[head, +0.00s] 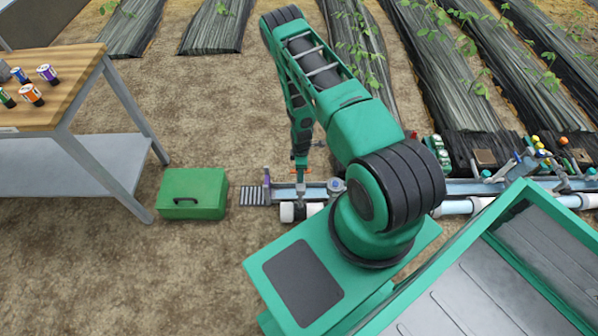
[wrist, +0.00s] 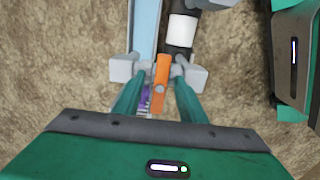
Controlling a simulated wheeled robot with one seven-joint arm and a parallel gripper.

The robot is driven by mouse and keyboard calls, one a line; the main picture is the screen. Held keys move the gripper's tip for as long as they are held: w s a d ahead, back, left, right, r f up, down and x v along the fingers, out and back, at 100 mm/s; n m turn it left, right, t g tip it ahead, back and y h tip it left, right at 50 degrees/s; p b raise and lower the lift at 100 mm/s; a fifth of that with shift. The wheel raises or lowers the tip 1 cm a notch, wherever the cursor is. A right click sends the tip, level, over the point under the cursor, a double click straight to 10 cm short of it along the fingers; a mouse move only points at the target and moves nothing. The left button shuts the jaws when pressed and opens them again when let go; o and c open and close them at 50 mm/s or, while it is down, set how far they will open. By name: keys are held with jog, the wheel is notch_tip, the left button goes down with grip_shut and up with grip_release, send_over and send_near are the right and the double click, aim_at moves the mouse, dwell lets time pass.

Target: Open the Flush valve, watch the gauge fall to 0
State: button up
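In the wrist view, an orange valve lever (wrist: 161,74) lies between the two green fingers of my gripper (wrist: 161,68). Narrow gaps seem to show on both sides of the lever, so the fingers look open around it. In the head view, my gripper (head: 300,167) points down over the left end of the blue skid rail. A round grey-rimmed gauge (head: 336,185) sits just right of it; its reading is too small to tell. The valve's label is not legible, and the valve body is partly hidden by my gripper.
A purple-handled valve (head: 267,178) stands left of my gripper. White pipe (head: 287,212) runs along the rail's near side. A green box (head: 193,194) and a wooden-topped table (head: 50,82) stand left. More fittings (head: 540,150) lie right. Bare soil lies in front.

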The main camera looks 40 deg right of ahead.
jog(key=shift+f, duration=0.2)
jog(key=c, duration=0.4)
jog(key=o, duration=0.5)
jog(key=shift+o, duration=0.2)
jog(key=shift+f, duration=0.15)
jog(key=shift+s, duration=0.1)
